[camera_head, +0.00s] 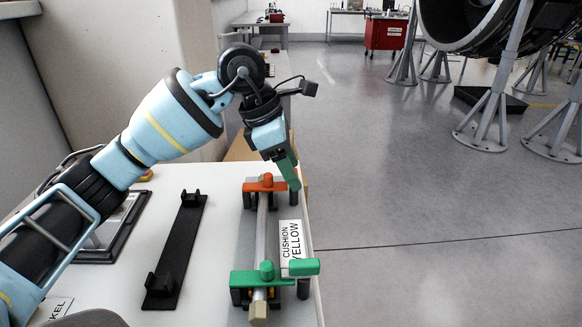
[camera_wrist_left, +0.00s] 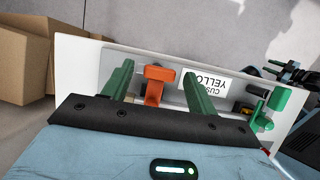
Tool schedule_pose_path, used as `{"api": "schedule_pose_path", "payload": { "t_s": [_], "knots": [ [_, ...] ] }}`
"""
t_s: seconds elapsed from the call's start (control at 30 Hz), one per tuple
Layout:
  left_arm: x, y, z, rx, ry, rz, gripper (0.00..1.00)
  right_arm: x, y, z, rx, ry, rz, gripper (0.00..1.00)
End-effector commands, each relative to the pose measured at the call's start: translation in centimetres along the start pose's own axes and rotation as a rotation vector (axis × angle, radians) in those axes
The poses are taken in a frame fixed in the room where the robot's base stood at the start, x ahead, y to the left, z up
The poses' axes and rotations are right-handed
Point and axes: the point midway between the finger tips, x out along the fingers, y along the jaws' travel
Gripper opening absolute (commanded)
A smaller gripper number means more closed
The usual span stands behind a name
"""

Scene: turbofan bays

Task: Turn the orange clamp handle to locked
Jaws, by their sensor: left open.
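The orange clamp handle (camera_head: 262,185) sits at the far end of a metal rod (camera_head: 261,225) on the white table. My left gripper (camera_head: 289,172) reaches down from above at this far end, beside the orange handle in the head view. In the left wrist view, its two green fingers (camera_wrist_left: 158,68) are spread apart, with the orange handle (camera_wrist_left: 154,84) showing between them. Contact cannot be told. A green clamp (camera_head: 258,278) is at the near end of the rod, its handle reaching right.
A label reading "CUSHION YELLOW" (camera_head: 291,241) lies right of the rod. A black bracket bar (camera_head: 178,245) lies to the left on the table (camera_head: 222,235). Cardboard boxes (camera_wrist_left: 22,62) stand beyond the table. Open floor lies to the right.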

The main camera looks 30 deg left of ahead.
Motion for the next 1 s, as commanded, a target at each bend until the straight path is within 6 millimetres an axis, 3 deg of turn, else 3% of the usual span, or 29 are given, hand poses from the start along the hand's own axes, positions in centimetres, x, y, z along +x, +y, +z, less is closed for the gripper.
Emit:
{"api": "schedule_pose_path", "payload": {
  "t_s": [0.33, 0.67, 1.0],
  "knots": [
    [0.4, -0.03, 0.01, 0.001, 0.0, -0.001, 0.57, 0.04, 0.0, -0.15, 0.001, 0.003, 0.0, 0.36],
    [0.38, -0.03, 0.01, 0.001, 0.0, -0.001, 0.14, 0.02, 0.0, -0.3, 0.001, 0.006, 0.0, 0.36],
    [0.22, -0.08, 0.05, -0.046, 0.0, 0.018, 0.14, -0.38, -0.02, -0.78, 0.0, 0.011, 0.001, 0.36]
  ]
}}
